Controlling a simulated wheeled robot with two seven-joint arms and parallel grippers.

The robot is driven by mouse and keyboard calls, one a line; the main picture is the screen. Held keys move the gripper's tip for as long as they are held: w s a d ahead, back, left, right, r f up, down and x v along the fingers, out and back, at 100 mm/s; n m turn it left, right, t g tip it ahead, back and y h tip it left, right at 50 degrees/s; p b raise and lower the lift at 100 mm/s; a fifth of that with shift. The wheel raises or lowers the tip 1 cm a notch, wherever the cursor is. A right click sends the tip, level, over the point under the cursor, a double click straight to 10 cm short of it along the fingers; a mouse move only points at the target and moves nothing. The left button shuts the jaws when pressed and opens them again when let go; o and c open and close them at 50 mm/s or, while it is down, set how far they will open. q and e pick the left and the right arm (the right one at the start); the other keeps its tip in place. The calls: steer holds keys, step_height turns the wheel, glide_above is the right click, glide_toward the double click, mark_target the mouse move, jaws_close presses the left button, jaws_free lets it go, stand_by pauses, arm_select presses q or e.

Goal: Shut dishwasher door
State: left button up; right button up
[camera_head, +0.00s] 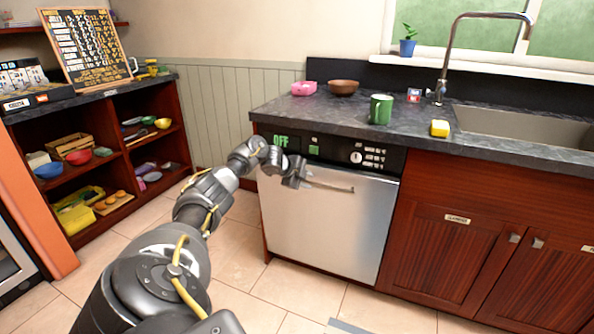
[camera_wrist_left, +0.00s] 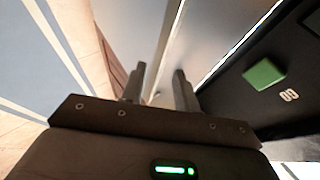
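The dishwasher (camera_head: 325,225) stands under the counter with a silver front door. The door is upright and looks flush, or nearly flush, with the cabinet front; I cannot tell whether it is latched. Its handle bar (camera_head: 335,188) runs along the top of the door, and the left part is hidden by my gripper. My left gripper (camera_head: 300,174) is at the upper left of the door, close to the handle; contact cannot be made out. In the left wrist view its two fingers (camera_wrist_left: 159,75) are apart with nothing gripped between them, and the silver door (camera_wrist_left: 205,35) is beyond them. My right gripper is not in view.
A black control panel (camera_head: 340,153) reading OFF is above the door. Wooden cabinets (camera_head: 450,240) adjoin on the right. An open shelf (camera_head: 150,105) is at left. Tiled floor in front is clear.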

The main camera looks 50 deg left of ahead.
arm_select(q)
steer(key=v, duration=0.8)
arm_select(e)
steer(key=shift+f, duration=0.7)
arm_select(q)
steer(key=shift+w, duration=0.1)
